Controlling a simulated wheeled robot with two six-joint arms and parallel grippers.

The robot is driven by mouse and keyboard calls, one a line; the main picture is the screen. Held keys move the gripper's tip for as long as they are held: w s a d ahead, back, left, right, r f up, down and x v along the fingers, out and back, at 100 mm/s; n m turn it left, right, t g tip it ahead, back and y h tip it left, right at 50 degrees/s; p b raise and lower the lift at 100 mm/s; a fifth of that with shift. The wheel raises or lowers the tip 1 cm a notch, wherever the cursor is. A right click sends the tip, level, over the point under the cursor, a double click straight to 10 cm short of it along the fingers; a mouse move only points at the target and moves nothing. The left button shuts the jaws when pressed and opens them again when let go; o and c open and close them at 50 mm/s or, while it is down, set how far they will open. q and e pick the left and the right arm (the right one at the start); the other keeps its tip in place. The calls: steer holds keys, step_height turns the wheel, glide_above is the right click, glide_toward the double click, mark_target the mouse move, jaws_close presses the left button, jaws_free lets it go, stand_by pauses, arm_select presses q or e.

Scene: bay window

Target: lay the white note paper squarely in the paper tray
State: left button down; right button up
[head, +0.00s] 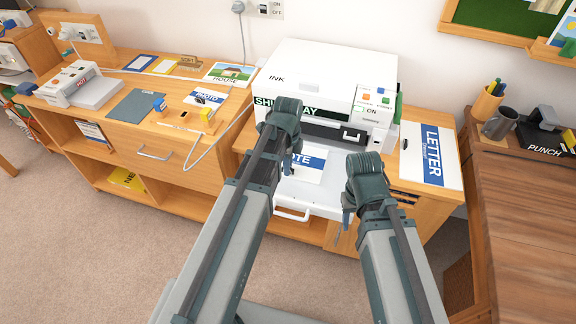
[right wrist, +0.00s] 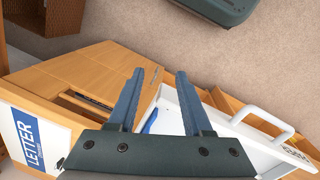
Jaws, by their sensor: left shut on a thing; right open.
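The white note paper (head: 309,176) has a blue band with white lettering, partly covered by my left gripper. It is in or just over the white paper tray (head: 322,205), which sticks out from the front of the printer; I cannot tell whether it lies flat on the tray floor. My left gripper (head: 287,168) is shut on the note paper at its left side. My right gripper (head: 346,216) is open and empty over the tray's right side. In the right wrist view its two fingers (right wrist: 158,95) stand apart, with the tray's white wall (right wrist: 205,123) beyond.
The white printer (head: 320,85) stands behind the tray. A LETTER sheet (head: 431,155) lies to its right. The left desk holds a grey pad (head: 135,106), a house picture (head: 230,73) and a PHOTO card (head: 206,97). A white cable crosses the desk. Carpet is open in front.

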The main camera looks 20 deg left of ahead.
arm_select(q)
steer(key=shift+f, duration=0.1)
steer(key=c, duration=0.8)
jaws_free()
steer(key=shift+o, duration=0.2)
steer(key=shift+r+p, duration=3.5)
steer(key=shift+r, duration=0.1)
steer(key=s+d+r+n+p, duration=0.2)
steer(key=s+d+n, duration=0.3)
steer(key=s+n, duration=0.2)
steer(key=s+d+r+n+y+p, duration=0.1)
steer(key=s+d+r+n+p, duration=0.2)
steer(key=s+d+n, duration=0.2)
steer(key=s+n, duration=0.2)
steer(key=shift+s+d+r+n, duration=0.15)
steer(key=shift+d+r+n, duration=0.05)
steer(key=shift+r+n, duration=0.1)
